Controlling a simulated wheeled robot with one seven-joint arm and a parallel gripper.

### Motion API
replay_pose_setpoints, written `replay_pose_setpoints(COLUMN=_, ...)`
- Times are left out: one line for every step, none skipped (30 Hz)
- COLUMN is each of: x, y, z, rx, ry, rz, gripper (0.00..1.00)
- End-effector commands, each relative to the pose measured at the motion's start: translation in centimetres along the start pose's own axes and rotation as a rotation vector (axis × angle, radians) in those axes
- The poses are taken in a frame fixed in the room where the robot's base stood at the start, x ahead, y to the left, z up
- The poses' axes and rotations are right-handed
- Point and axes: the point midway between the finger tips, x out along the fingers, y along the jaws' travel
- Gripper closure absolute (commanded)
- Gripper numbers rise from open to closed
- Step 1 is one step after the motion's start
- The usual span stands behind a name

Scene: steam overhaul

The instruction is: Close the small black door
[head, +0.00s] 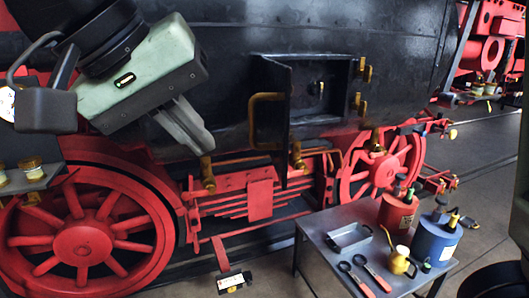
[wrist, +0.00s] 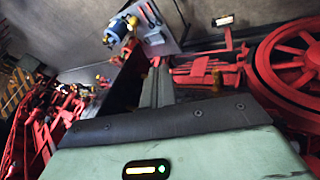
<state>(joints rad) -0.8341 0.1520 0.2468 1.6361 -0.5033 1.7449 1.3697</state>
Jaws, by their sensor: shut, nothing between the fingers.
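The small black door (head: 272,78) stands open on the side of the black locomotive, swung outward at the left of its opening (head: 325,88). A brass handle (head: 253,122) is on the door's left-facing side. My gripper (head: 205,143) is shut and empty, with its tips pointing down and right, left of the handle and apart from it in the picture. The depth between them is hard to judge. In the wrist view my shut fingers (wrist: 156,88) show at the middle, beside a dark panel (wrist: 128,80) that looks like the door.
Red wheels (head: 84,240) and rods lie below. A grey table (head: 322,222) at the lower right holds a red can (head: 397,212), a blue can (head: 433,243), a yellow oiler (head: 398,261), a tray (head: 349,238) and tools. Brass fittings (head: 365,72) sit right of the opening.

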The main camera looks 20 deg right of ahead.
Motion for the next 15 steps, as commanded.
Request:
replay_pose_setpoints(x=-0.9, y=0.2, z=-0.4, rx=0.042, ry=0.015, rz=0.013, gripper=1.0)
replay_pose_setpoints(x=-1.2, y=0.3, z=-0.6, rx=0.064, ry=0.022, rz=0.019, gripper=1.0)
replay_pose_setpoints(x=-1.4, y=0.5, z=-0.7, rx=0.083, ry=0.029, rz=0.026, gripper=1.0)
replay_pose_setpoints(x=-1.5, y=0.5, z=-0.8, rx=0.093, ry=0.032, rz=0.029, gripper=1.0)
replay_pose_setpoints(x=-1.4, y=0.6, z=-0.8, rx=0.099, ry=0.033, rz=0.032, gripper=1.0)
replay_pose_setpoints(x=-1.2, y=0.6, z=-0.8, rx=0.102, ry=0.034, rz=0.033, gripper=1.0)
replay_pose_setpoints(x=-0.9, y=0.7, z=-0.9, rx=0.102, ry=0.034, rz=0.033, gripper=1.0)
replay_pose_setpoints(x=-0.6, y=0.7, z=-0.9, rx=0.102, ry=0.033, rz=0.034, gripper=1.0)
replay_pose_setpoints(x=0.0, y=0.7, z=-0.9, rx=0.101, ry=0.033, rz=0.035, gripper=1.0)
replay_pose_setpoints(x=0.4, y=0.8, z=-0.9, rx=0.101, ry=0.032, rz=0.035, gripper=1.0)
replay_pose_setpoints(x=0.9, y=0.8, z=-0.9, rx=0.101, ry=0.032, rz=0.035, gripper=1.0)
replay_pose_setpoints(x=1.7, y=0.9, z=-1.0, rx=0.1, ry=0.032, rz=0.036, gripper=1.0)
replay_pose_setpoints(x=2.3, y=0.9, z=-1.0, rx=0.099, ry=0.032, rz=0.035, gripper=1.0)
replay_pose_setpoints(x=2.9, y=0.9, z=-1.0, rx=0.099, ry=0.031, rz=0.035, gripper=1.0)
replay_pose_setpoints(x=3.8, y=1.0, z=-1.0, rx=0.1, ry=0.031, rz=0.035, gripper=1.0)
